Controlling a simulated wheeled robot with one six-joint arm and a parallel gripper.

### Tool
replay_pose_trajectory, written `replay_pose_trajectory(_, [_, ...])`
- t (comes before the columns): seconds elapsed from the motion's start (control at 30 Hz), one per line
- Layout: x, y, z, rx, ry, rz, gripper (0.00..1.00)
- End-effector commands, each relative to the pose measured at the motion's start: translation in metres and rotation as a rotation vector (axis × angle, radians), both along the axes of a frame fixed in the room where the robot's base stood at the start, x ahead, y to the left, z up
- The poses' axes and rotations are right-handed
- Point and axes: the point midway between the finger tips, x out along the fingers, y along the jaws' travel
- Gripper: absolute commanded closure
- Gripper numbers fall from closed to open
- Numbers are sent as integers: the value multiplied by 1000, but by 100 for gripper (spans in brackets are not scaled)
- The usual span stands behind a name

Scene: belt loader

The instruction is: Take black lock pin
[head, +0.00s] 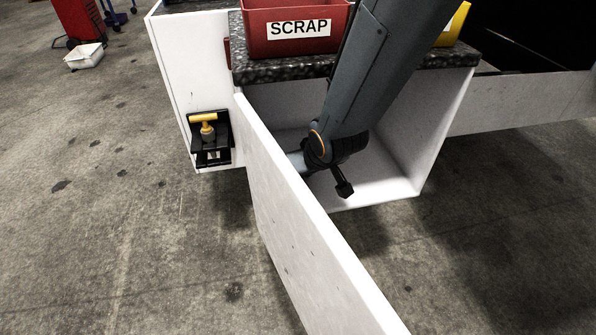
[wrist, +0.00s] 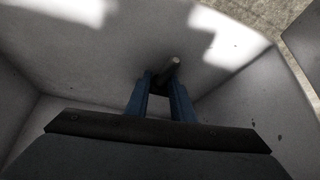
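A dark rod-like piece, which looks like the black lock pin (wrist: 172,64), shows in the wrist view at the tips of my gripper (wrist: 160,76). Its rounded grey end sticks out past the two blue fingers, and its lower part lies in the shadow between them. The fingers stand a little apart on either side of it. I cannot tell whether they press on it. In the head view my arm reaches into the open white compartment; my gripper's tips and the pin are hidden behind the door (head: 300,215).
The door stands open toward the front. A black bracket (head: 222,153) with a yellow T-handle (head: 203,118) is on the cabinet's left outer face. A red SCRAP bin (head: 260,45) and a yellow bin (head: 460,22) sit on the speckled top (head: 290,70).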

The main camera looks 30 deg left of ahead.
Motion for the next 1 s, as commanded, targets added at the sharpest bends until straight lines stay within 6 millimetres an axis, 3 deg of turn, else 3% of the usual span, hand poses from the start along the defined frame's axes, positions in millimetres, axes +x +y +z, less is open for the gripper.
replay_pose_trajectory(0.37, [0, 0, 3, 0, -1, 1, 100])
replay_pose_trajectory(0.73, [-1, -1, 41, 1, -2, 1, 100])
replay_pose_trajectory(1.0, [-42, -52, 37, -2, 2, -1, 100])
